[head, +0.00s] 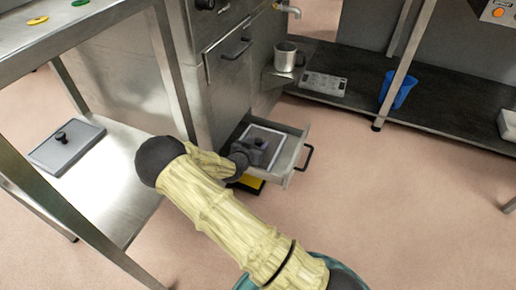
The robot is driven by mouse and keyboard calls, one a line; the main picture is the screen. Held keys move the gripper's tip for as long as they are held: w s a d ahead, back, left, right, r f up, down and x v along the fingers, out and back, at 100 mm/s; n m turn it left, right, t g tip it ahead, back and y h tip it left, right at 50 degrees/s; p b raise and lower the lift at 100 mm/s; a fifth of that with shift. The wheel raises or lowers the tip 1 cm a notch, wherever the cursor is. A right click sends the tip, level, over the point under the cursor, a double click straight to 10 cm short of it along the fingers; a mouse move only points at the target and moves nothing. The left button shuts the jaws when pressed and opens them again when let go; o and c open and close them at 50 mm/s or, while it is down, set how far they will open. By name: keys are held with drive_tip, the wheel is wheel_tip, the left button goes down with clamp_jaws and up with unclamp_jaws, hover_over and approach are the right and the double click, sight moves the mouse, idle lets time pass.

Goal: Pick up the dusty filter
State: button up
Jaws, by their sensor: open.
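A flat, pale-framed filter panel (279,137) lies in the open drawer of the steel machine, with a small dark knob (262,142) on it. My gripper (258,151) is open at the knob, over the left part of the panel, and hides some of it. I cannot tell whether the fingers touch the knob. A second flat grey filter panel (62,153) with a dark knob lies on the lower shelf at left. Dust is too fine to make out on either panel.
The drawer (292,172) has a dark handle on its right. A yellow object (248,183) shows below it. A steel mug (285,57) stands on a small ledge above. Floor at right is clear.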

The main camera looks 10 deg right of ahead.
drive_tip(key=c, duration=1.1)
drive_tip(key=shift+c, duration=0.2)
drive_tip(key=shift+r, duration=0.1)
drive_tip(key=shift+s+d+r+p, duration=0.1)
drive_tip(key=shift+r+p, duration=0.25)
drive_tip(key=shift+p, duration=0.3)
wheel_tip(320, 180, up, 12)
drive_tip(key=p, duration=0.7)
drive_tip(key=s+d+p, duration=0.2)
drive_tip(key=s+d, duration=0.3)
drive_tip(key=d, duration=0.3)
drive_tip(key=s+d+f+p, duration=0.1)
drive_tip(key=s+d+p, duration=0.2)
drive_tip(key=s+d, duration=0.3)
drive_tip(key=shift+s+d+f, duration=0.2)
drive_tip(key=shift+s+d, duration=0.1)
drive_tip(key=shift+d, duration=0.65)
